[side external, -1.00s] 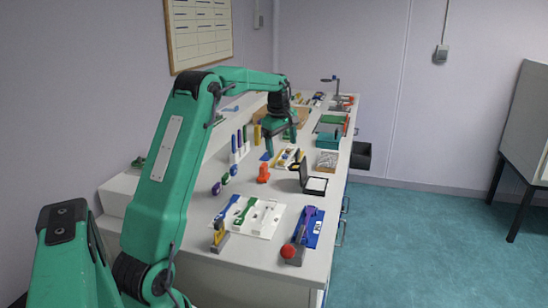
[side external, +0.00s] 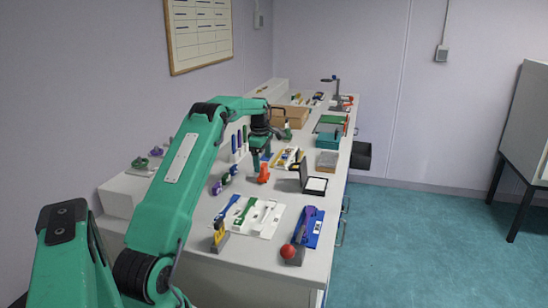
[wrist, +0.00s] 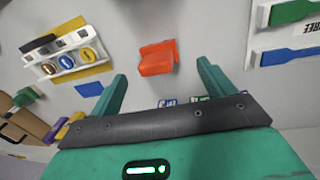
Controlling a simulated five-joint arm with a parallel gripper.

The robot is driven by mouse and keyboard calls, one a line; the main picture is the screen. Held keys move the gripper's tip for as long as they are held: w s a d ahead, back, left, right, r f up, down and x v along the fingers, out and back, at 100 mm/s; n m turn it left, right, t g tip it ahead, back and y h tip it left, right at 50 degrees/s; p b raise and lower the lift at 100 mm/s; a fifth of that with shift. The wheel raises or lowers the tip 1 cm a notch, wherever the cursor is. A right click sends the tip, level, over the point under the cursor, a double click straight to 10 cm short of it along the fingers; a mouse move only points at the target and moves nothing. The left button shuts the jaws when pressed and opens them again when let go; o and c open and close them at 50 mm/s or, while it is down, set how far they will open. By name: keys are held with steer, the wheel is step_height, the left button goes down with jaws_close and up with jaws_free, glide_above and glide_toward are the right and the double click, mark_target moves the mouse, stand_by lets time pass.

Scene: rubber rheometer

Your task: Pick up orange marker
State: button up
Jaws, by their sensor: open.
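An orange object (side external: 263,173), short and blocky, stands on the pale bench top in the side view. It also shows in the wrist view (wrist: 157,58), ahead of the fingertips and roughly between their lines. I cannot tell whether it is the marker or a holder; no other clear orange pen shape shows. My gripper (side external: 260,156) hangs just behind and above the orange object in the side view. In the wrist view my gripper (wrist: 162,82) has its two green fingers wide apart, with nothing between them.
Upright coloured markers (side external: 237,143) stand left of my gripper. A black open case (side external: 306,176) with a white pad is to the right. A white tray with tools (side external: 250,216) and a blue tray (side external: 315,228) lie nearer. A card with round pieces (wrist: 75,58) lies left in the wrist view.

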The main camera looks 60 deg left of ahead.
mark_target(263, 166)
steer(key=shift+w+a+f, duration=0.1)
steer(key=shift+a+f, duration=0.05)
steer(key=shift+f, duration=0.9)
steer(key=shift+w+a+f, duration=0.1)
steer(key=shift+f, duration=1)
steer(key=shift+w+a+f, duration=0.1)
steer(key=shift+a+f, duration=0.05)
steer(key=shift+f, duration=0.9)
steer(key=c, duration=1.1)
steer(key=shift+r, duration=0.15)
steer(key=shift+r, duration=0.45)
steer(key=r, duration=0.3)
steer(key=shift+w+d+r, duration=0.1)
steer(key=shift+d+r, duration=0.1)
steer(key=shift+d, duration=0.1)
steer(key=w+d+r, duration=0.1)
steer(key=d+r, duration=0.1)
steer(key=d, duration=0.1)
steer(key=d+r, duration=0.2)
steer(key=d, duration=0.2)
steer(key=w+d+r, duration=0.1)
steer(key=d+r, duration=0.1)
steer(key=d, duration=0.1)
steer(key=shift+w+d+r, duration=0.25)
steer(key=shift+w+d, duration=0.05)
steer(key=shift+d, duration=0.05)
